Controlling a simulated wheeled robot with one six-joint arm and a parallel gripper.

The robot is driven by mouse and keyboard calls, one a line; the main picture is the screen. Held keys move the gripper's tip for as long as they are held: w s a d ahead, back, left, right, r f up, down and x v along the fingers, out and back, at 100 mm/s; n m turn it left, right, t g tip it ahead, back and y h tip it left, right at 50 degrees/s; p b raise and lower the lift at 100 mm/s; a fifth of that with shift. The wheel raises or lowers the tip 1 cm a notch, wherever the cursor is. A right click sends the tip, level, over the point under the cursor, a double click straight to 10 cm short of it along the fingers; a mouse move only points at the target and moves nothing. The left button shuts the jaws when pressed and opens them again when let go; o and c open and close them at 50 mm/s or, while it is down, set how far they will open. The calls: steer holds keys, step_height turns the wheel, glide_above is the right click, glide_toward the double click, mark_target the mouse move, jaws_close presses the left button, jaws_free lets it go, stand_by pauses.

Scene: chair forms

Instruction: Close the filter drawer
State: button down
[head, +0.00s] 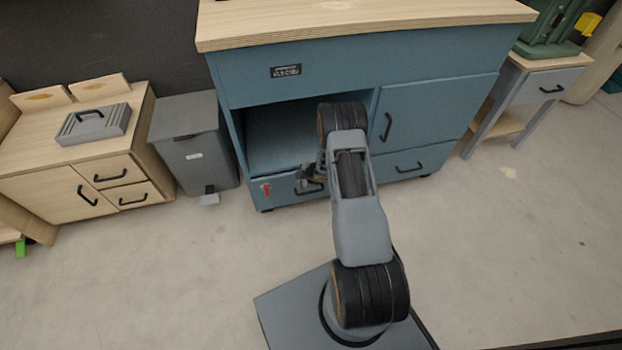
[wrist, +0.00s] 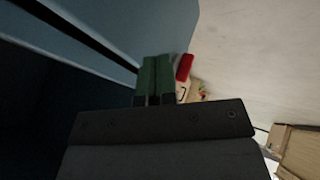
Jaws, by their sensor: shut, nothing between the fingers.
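The blue cabinet (head: 430,100) has a lower left drawer (head: 285,193) with a dark bar handle and a small red mark (head: 266,188) on its front. No label says that this is the filter drawer. Its front looks close to the cabinet face, but I cannot tell if it stands out a little. My gripper (head: 312,180) is in front of this drawer by the handle, partly hidden by my arm. In the wrist view, my gripper (wrist: 157,70) has its fingers together and empty, beside a blue panel (wrist: 140,28) and a red piece (wrist: 184,67). Contact is unclear.
An open compartment (head: 275,145) is above the drawer. A grey bin (head: 190,140) and a light wood cabinet (head: 85,165) with a grey case (head: 93,124) stand left. A side table (head: 540,85) stands right. The floor (head: 500,240) at right is clear.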

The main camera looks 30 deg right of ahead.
steer(key=s+f+p+v, duration=0.1)
steer(key=p+v, duration=0.3)
steer(key=v, duration=0.7)
step_height(320, 180, up, 39)
steer(key=s+m+h+p, duration=0.1)
steer(key=m+h+p, duration=0.6)
steer(key=p, duration=0.8)
steer(key=s+a+r+m+g+y+p, duration=0.1)
steer(key=s+a+r+m+p, duration=0.2)
steer(key=s+a+r+p, duration=0.3)
steer(key=s+a+r+m+g+y+p, duration=0.2)
steer(key=s+a+r+m+p, duration=0.2)
steer(key=s+r, duration=0.8)
steer(key=a+r+p, duration=0.2)
steer(key=a+r, duration=0.1)
steer(key=r, duration=0.1)
steer(key=shift+s+r+y, duration=0.2)
steer(key=shift+s+y, duration=0.1)
steer(key=c, duration=1.8)
jaws_free()
